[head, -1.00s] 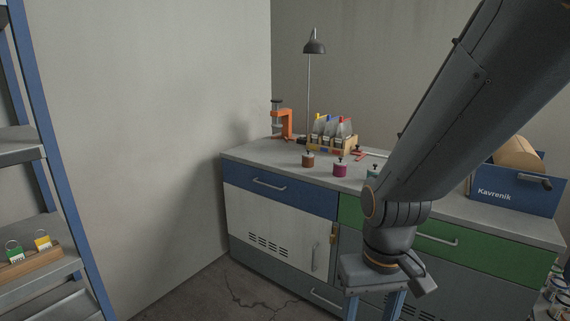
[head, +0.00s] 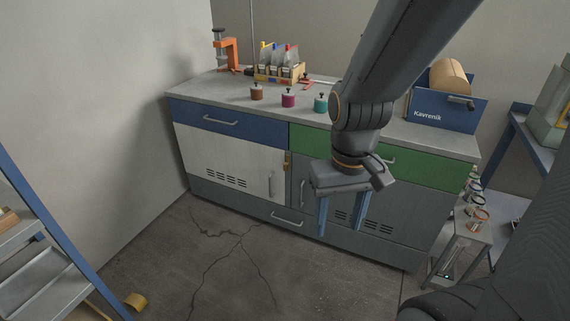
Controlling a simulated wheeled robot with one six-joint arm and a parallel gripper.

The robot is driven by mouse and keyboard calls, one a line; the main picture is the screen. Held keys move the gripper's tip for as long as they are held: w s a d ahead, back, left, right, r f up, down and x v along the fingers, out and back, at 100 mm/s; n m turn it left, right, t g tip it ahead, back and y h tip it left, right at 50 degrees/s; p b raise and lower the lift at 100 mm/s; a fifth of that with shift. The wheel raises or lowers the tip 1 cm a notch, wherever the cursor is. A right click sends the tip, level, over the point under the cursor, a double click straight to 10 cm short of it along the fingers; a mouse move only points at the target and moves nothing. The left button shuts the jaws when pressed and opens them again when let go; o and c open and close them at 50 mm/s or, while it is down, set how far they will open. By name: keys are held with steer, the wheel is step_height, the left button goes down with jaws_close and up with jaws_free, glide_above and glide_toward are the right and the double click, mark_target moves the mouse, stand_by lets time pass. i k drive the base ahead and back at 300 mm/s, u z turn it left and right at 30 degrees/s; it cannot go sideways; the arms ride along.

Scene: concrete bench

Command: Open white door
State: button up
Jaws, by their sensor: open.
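The white door (head: 240,163) is on the left front of the bench cabinet, below a blue drawer (head: 228,121). It looks closed, with vent slots low on it and a vertical handle (head: 271,186) near its right edge. A small orange-yellow latch-like piece (head: 287,160) sits at the door's upper right edge. My gripper (head: 340,228) is open and empty, with two blue fingers pointing down. In the picture it is right of the white door's handle, in front of the grey door (head: 385,205), and apart from the handle.
A green drawer (head: 420,160) is right of the blue one; a long grey drawer runs below. A shelf ladder (head: 40,265) stands at left. Cracked floor before the cabinet is mostly clear.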

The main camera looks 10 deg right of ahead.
mark_target(254, 169)
steer(key=u, duration=0.45)
steer(key=i, duration=1.05)
steer(key=z, duration=0.45)
